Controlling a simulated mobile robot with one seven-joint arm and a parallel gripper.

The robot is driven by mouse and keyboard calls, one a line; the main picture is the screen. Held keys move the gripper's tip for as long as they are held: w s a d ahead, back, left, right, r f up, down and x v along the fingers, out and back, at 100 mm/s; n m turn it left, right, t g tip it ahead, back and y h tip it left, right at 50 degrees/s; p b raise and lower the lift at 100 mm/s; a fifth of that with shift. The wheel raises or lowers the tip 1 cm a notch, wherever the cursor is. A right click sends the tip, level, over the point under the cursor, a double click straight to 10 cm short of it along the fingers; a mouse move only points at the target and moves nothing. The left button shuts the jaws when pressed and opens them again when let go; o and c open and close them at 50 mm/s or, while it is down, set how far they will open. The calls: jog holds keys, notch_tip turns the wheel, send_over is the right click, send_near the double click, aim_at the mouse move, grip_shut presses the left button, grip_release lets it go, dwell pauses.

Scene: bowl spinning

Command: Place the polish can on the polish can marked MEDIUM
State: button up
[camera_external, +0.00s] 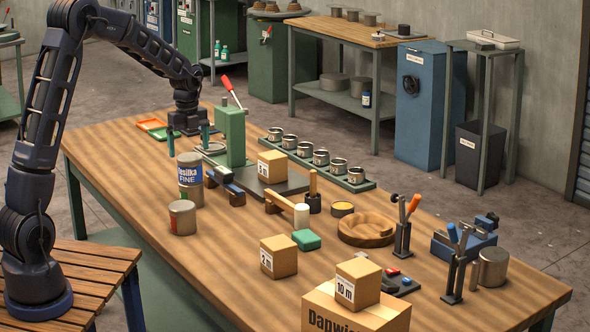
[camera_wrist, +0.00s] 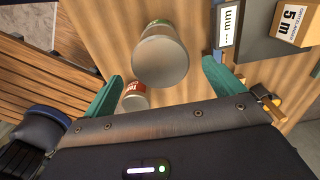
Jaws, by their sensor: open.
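A polish can with a blue and yellow label reading FINE (camera_external: 189,168) stands upright on a second can (camera_external: 191,194) with a partly hidden greenish label. I cannot read the word MEDIUM on any can. A third grey can (camera_external: 182,217) stands apart, in front of the stack. My gripper (camera_external: 188,145) is open and empty, with its fingers pointing down at about the height of the stack's top. In the wrist view a grey can top (camera_wrist: 161,62) lies ahead between the open fingers (camera_wrist: 160,85). A red-labelled can (camera_wrist: 134,95) shows partly behind it.
A green press (camera_external: 231,137) with a red lever stands right of my gripper. A box marked 5 m (camera_external: 271,165), a blue-ended tool (camera_external: 222,178), a hammer (camera_external: 285,203) and a tray of several tins (camera_external: 350,180) are on the table.

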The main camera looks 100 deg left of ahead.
jog(key=shift+r, duration=3)
jog(key=shift+d, duration=0.1)
jog(key=w+d+r+n+t, duration=0.1)
jog(key=w+d+r, duration=0.25)
jog(key=d, duration=0.65)
jog(key=w+d+r+n+y, duration=0.1)
jog(key=w+d+r, duration=0.25)
jog(key=d, duration=0.65)
jog(key=w+d+r+n+t, duration=0.1)
jog(key=w+d+r+n, duration=0.3)
jog(key=d, duration=0.7)
jog(key=s+d+t, duration=0.1)
jog(key=s+d, duration=0.2)
jog(key=d, duration=1.4)
jog(key=s+d+f+n+t+h, duration=0.1)
jog(key=s+d+f+n, duration=0.1)
jog(key=s+d, duration=0.7)
jog(key=d+n, duration=0.1)
jog(key=d, duration=0.1)
jog(key=shift+s+d+f+t, duration=0.2)
jog(key=shift+d+t, duration=0.1)
jog(key=shift+d, duration=0.1)
